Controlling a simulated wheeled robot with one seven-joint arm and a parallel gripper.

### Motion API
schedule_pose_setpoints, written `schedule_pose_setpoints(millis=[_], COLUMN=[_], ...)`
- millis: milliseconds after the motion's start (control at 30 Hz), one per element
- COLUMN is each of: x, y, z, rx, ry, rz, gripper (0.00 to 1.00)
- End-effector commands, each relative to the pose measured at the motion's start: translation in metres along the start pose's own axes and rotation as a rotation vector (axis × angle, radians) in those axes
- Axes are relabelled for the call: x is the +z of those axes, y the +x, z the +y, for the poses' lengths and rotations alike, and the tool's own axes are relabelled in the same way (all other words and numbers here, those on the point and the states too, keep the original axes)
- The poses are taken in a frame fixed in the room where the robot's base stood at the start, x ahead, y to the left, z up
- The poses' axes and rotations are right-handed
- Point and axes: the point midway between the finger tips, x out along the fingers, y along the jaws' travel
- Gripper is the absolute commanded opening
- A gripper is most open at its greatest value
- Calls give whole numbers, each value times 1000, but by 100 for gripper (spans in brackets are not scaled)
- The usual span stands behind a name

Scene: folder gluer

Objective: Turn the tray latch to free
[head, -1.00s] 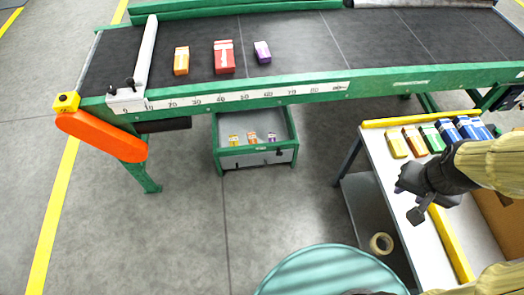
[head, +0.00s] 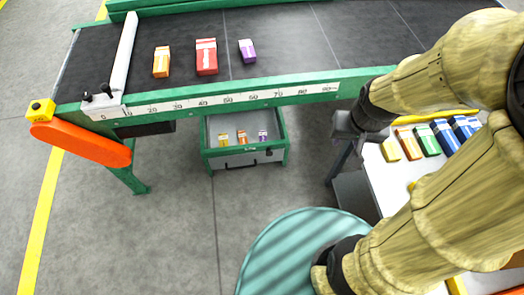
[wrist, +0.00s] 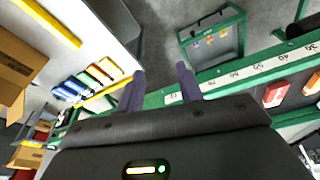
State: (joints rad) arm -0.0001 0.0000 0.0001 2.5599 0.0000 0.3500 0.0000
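The grey tray with green edges (head: 246,158) hangs under the conveyor, with several small boxes in it. A small dark latch (head: 268,152) sits on its front edge, right of the middle; its exact turn is too small to tell. The tray also shows at the top of the wrist view (wrist: 240,38), turned around. My gripper (head: 342,124) is to the right of the tray, near the conveyor's front rail, apart from the latch. In the wrist view its two dark fingers (wrist: 161,85) stand apart with nothing between them.
The green conveyor (head: 300,92) carries an orange, a red and a purple box. An orange guard (head: 80,144) is at its left end. A white table (head: 385,185) with several coloured boxes stands at the right. The floor before the tray is clear.

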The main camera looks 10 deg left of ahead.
Motion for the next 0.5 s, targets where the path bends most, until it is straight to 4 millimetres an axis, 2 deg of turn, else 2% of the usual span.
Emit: schedule_pose_setpoints(millis=[267, 367, 500], x=[0, -1, -11], y=[0, 3, 27], z=[0, 0, -2], rx=[0, 0, -1], ry=[0, -1, -15], rz=[0, 3, 29], gripper=[36, 56, 56])
